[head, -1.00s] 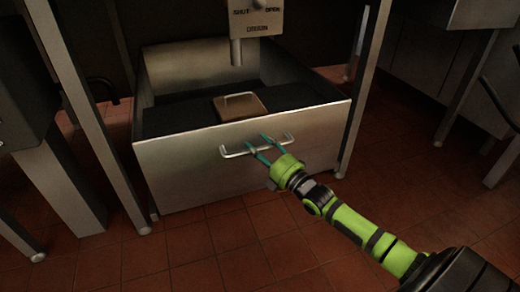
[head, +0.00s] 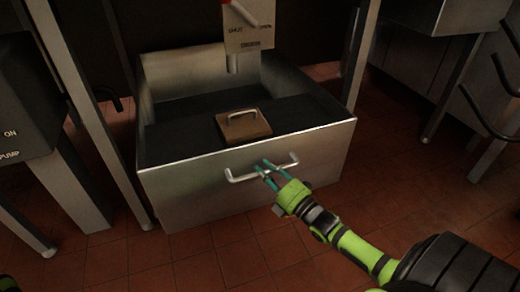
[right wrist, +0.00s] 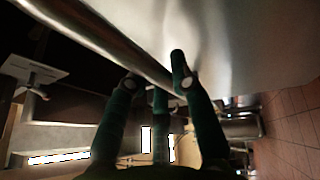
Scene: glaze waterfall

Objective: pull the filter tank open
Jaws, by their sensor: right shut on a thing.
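The filter tank (head: 190,193) is a steel box like a deep drawer, standing out from under the counter with its top open. A bent metal handle (head: 238,178) is on its front wall. My right gripper (head: 264,166) is shut on the handle, right of the handle's middle. In the right wrist view, the teal fingers (right wrist: 157,82) are around the handle bar (right wrist: 105,38), close to the tank's front wall (right wrist: 245,35). A brown block with a metal grip (head: 245,126) sits inside on a dark surface.
A valve plate marked SHUT and OPEN (head: 248,38), with a spout below, hangs over the tank's back. Metal legs (head: 110,130) stand at the sides. A pump box (head: 28,130) is at the left. The tiled floor (head: 220,255) in front is bare.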

